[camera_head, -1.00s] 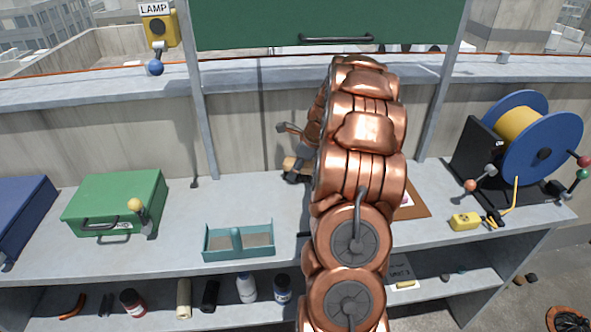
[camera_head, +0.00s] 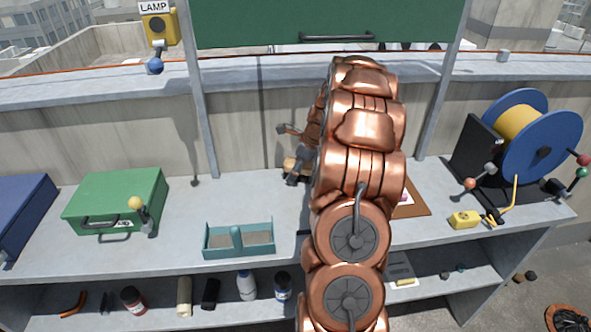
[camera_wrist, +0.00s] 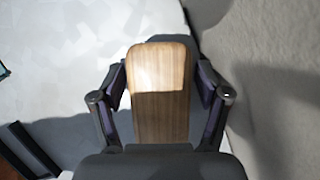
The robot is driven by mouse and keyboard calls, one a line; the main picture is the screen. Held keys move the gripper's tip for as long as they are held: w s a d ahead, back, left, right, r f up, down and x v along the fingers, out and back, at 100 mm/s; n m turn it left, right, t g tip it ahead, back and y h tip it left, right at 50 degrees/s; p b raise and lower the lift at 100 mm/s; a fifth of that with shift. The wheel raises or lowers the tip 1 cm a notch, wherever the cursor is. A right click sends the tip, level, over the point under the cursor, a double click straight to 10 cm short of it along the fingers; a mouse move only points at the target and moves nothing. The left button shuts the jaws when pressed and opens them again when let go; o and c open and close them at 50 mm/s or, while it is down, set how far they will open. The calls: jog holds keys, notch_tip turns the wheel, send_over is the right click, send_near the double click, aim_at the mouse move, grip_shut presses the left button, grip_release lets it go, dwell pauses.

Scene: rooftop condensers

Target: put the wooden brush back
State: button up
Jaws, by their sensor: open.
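The wooden brush (camera_wrist: 160,100) shows in the wrist view as a brown wooden block, upright in the picture between the two fingers of my gripper (camera_wrist: 162,82). The fingers are spread on either side of it. A narrow gap seems to show at the left, and I cannot tell whether the right finger touches. In the head view a small tan part of the brush (camera_head: 289,164) shows beside my gripper (camera_head: 297,172), at the back of the bench near the wall. My copper arm hides most of this spot. The brush's bristles are not visible.
A teal two-compartment tray (camera_head: 238,254) stands at the bench front. A green case (camera_head: 117,196) is to its left. A brown board (camera_head: 418,203) lies right of my arm, with a cable reel (camera_head: 540,150) beyond. A green panel (camera_head: 325,22) hangs above.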

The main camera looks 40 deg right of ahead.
jog(key=shift+r, duration=0.1)
jog(key=b+v, duration=0.1)
jog(key=v, duration=0.6)
jog(key=shift+r, duration=0.25)
jog(key=s+a+r+n+g, duration=0.25)
jog(key=a+n, duration=0.45)
jog(key=a, duration=0.6)
jog(key=s+a+r+n+g, duration=0.15)
jog(key=s+a+n, duration=0.4)
jog(key=a, duration=0.75)
jog(key=s+a+f+n+g+h, duration=0.1)
jog(key=s+a+n, duration=0.4)
jog(key=s+n, duration=0.3)
jog(key=s+a+f+n+h, duration=0.1)
jog(key=s+a+n, duration=0.5)
jog(key=s+n, duration=0.3)
jog(key=s, duration=0.3)
jog(key=shift+s+a+f+g, duration=0.25)
jog(key=shift+s+a+g, duration=0.05)
jog(key=shift+s+g, duration=0.1)
jog(key=shift+n, duration=0.25)
